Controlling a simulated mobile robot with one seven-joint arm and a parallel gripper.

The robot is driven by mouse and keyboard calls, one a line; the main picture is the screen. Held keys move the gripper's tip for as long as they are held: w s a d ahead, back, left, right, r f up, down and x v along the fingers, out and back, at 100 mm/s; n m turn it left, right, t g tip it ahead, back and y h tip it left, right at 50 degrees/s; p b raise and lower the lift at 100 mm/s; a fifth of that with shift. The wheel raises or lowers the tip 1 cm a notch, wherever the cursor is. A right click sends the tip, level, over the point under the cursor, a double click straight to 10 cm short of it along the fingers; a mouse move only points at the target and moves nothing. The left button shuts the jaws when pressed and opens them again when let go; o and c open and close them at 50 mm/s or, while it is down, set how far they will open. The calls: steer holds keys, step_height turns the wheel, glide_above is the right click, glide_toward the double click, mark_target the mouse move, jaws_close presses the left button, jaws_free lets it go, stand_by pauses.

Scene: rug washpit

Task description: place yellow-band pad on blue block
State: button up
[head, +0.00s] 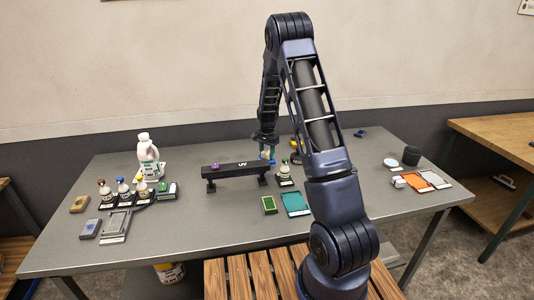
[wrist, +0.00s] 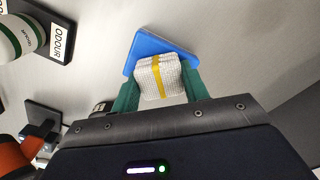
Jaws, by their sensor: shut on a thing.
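The pad (wrist: 151,84), white and woven with a yellow band across it, is held between the two green fingers of my gripper (wrist: 158,88) in the wrist view. The blue block (wrist: 150,46) shows just beyond the pad, partly hidden by it. I cannot tell whether the pad touches the block. In the head view my gripper (head: 266,150) is small and low over the back middle of the grey table, behind the right end of a black UV bar. The pad and block are too small to make out surely there.
The black UV bar (head: 238,169) stands on feet with a purple item on it. A dropper bottle (head: 285,173) stands close to the gripper's right. A white jug (head: 148,162) and several small bottles are at left. A teal tray (head: 296,204) lies in front. A dark cup (head: 411,156) is right.

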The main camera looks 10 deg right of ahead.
mark_target(267, 152)
steer(key=o, duration=1)
steer(key=shift+c, duration=0.2)
step_height(267, 152, up, 12)
steer(key=r, duration=0.1)
steer(key=s+d+r+n+t, duration=0.1)
steer(key=s+d+r+n, duration=0.1)
steer(key=s+r, duration=0.85)
steer(key=s+r+n+t, duration=0.1)
steer(key=s+r+n, duration=0.1)
steer(key=s+r, duration=0.7)
steer(key=s+d+n+t, duration=0.2)
steer(key=s+n, duration=0.3)
steer(key=s, duration=2)
steer(key=shift+f+t, duration=0.15)
steer(key=shift+t, duration=0.15)
